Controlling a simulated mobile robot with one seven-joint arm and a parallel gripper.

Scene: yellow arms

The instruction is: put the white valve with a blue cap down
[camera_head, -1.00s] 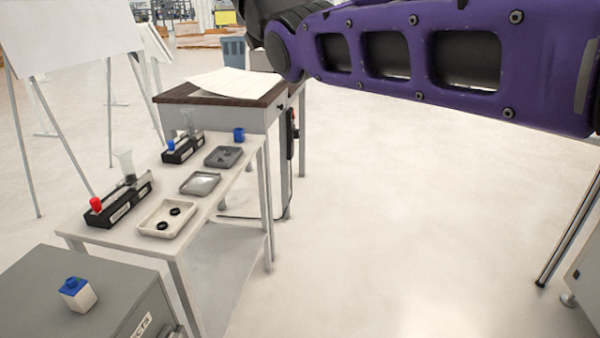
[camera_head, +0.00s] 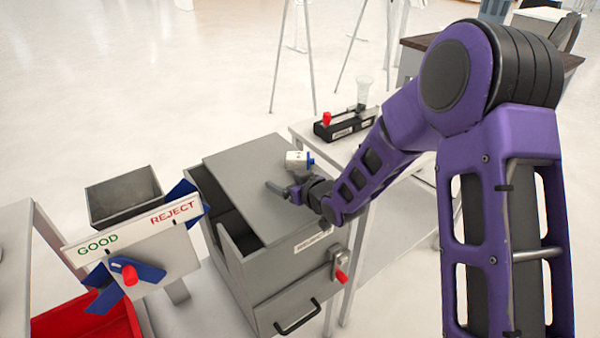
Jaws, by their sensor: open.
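The white valve with a blue cap (camera_head: 297,161) is at the far right part of the grey cabinet's top (camera_head: 240,170). Its blue cap faces right, so it looks tipped on its side. My gripper (camera_head: 284,188) is open, just in front of the valve and low over the cabinet top. One finger points left, clear of the valve. The other finger is close below the valve and partly hard to make out. I cannot tell whether it touches the valve, or whether the valve rests fully on the top.
Left of the cabinet stand a GOOD/REJECT board (camera_head: 180,252) with a blue lever, a grey bin (camera_head: 122,196) and a red bin (camera_head: 90,318). The cabinet's left side has open compartments. A white table (camera_head: 310,130) with a black fixture (camera_head: 345,124) stands behind. The cabinet top's left part is clear.

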